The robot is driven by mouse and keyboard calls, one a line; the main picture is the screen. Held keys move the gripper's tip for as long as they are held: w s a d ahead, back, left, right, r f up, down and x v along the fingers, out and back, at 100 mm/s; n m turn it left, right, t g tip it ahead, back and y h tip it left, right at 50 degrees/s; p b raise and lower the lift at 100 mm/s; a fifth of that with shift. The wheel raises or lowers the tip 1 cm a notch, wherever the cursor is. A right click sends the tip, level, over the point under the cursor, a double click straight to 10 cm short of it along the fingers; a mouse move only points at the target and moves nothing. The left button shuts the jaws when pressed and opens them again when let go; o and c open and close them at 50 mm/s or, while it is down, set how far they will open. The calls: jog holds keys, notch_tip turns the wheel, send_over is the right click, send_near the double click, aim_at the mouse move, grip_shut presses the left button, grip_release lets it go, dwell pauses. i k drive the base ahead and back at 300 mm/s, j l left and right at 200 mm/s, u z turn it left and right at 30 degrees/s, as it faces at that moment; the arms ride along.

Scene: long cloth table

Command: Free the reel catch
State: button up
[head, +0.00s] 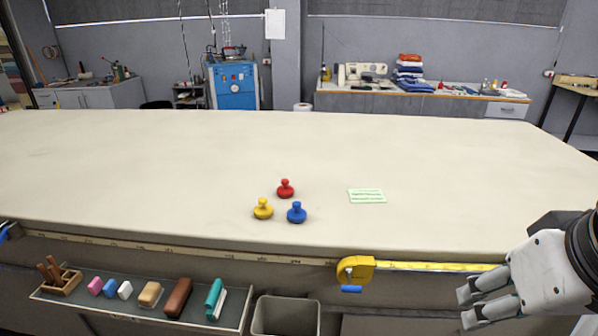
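A yellow tape reel (356,269) is mounted at the front edge of the long cloth table (150,165). A small blue catch (351,289) sticks out at its bottom. A yellow tape (440,266) runs from the reel to the right along the edge, and its far end is hidden behind my arm. My gripper (466,307) is at the lower right, fingers pointing left. Its two fingers are apart with nothing between them. It is to the right of the reel, lower in the picture, and not touching it.
Red (285,189), yellow (263,209) and blue (297,213) knobbed weights stand on the table near a green card (367,196). A tray (240,318) below the front edge holds a wooden block with tools and several coloured blocks. A grey bin (286,316) is beside it.

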aim_at(348, 289)
jog(key=k+j, duration=0.3)
jog(key=k, duration=0.15)
jog(key=k+j, duration=0.25)
jog(key=k, duration=0.15)
